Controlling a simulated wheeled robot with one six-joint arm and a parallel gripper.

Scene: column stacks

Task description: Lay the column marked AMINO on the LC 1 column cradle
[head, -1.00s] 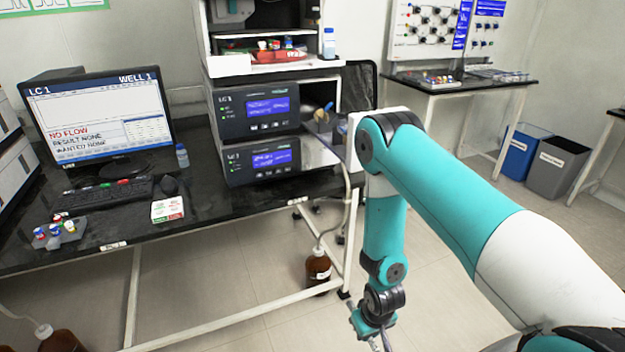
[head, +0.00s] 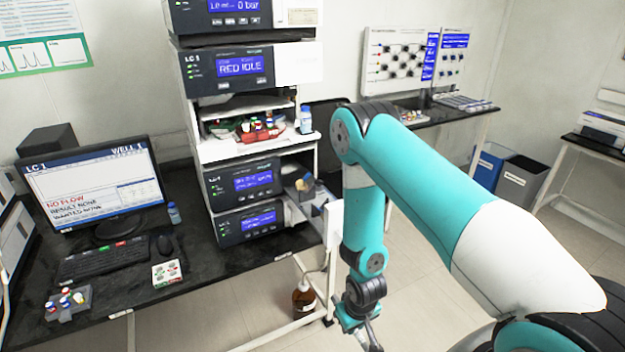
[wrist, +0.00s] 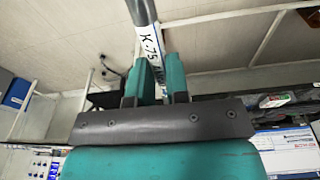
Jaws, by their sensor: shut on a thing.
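My gripper (wrist: 160,82) is shut on a grey column (wrist: 145,12) with a white label, seen from close up in the wrist view. The label is partly hidden between the fingers; I read "K .75" and perhaps an "A", not the full name. In the head view my gripper hangs low at the bottom edge, in front of the bench, and the column there is mostly out of frame. The LC 1 stack (head: 224,110) stands on the black bench. A grey bracket (head: 316,199) projects from its right side; I cannot tell whether it is the cradle.
A monitor (head: 95,190), a keyboard (head: 103,260) and a vial rack (head: 68,303) are on the bench's left. A red tray of bottles (head: 262,133) sits in the stack. A brown bottle (head: 305,300) stands below. Bins (head: 520,180) stand at the right. Open floor lies right of the bench.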

